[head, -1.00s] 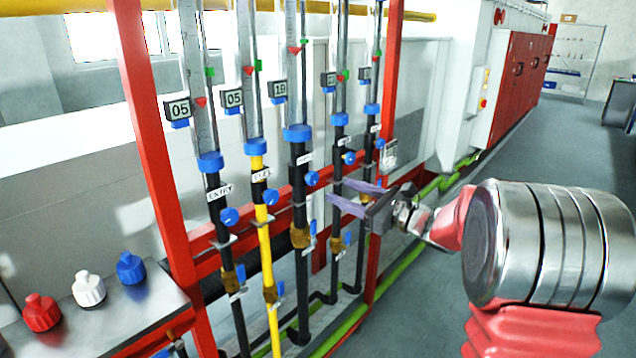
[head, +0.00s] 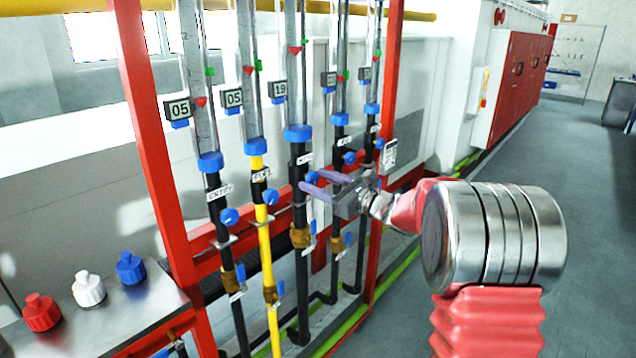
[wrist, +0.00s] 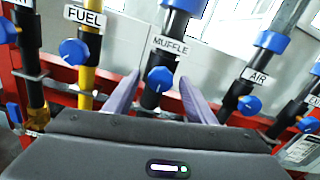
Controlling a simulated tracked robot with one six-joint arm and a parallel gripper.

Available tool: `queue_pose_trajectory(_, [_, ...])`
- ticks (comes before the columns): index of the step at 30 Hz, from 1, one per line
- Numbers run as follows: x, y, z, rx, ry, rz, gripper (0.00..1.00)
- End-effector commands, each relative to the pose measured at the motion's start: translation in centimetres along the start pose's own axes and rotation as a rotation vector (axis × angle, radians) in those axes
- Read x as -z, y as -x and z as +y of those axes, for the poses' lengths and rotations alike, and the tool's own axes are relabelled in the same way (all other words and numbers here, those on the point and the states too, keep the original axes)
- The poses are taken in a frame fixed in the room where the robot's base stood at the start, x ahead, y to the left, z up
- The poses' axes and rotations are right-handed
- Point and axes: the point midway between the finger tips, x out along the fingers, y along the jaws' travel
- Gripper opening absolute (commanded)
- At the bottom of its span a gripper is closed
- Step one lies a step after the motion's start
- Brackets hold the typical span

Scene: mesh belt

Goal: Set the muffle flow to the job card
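The MUFFLE flow tube (head: 290,90) is the middle one in the row, on a black pipe with a blue collar. Its small display (head: 278,91) seems to read 19. The blue muffle knob (wrist: 160,78) is below the MUFFLE label (wrist: 170,46) in the wrist view. My gripper (head: 307,183) is open, its two purple fingers apart on either side of that knob; I cannot tell whether they touch it.
The FUEL knob (wrist: 75,52) is close left of my fingers, the AIR knob (wrist: 249,105) close right. Brass valves with blue levers (head: 301,237) sit below. Red, white and blue capped bottles (head: 89,288) stand on a metal bench at left. Open floor (head: 590,200) lies right.

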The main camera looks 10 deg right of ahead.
Motion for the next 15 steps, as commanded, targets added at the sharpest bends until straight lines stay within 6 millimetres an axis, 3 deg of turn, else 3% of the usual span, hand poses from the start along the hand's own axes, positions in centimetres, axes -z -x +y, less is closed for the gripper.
queue_pose_trajectory(15, [0.02, 0.04, 0.02, -0.001, 0.000, 0.000, 0.14])
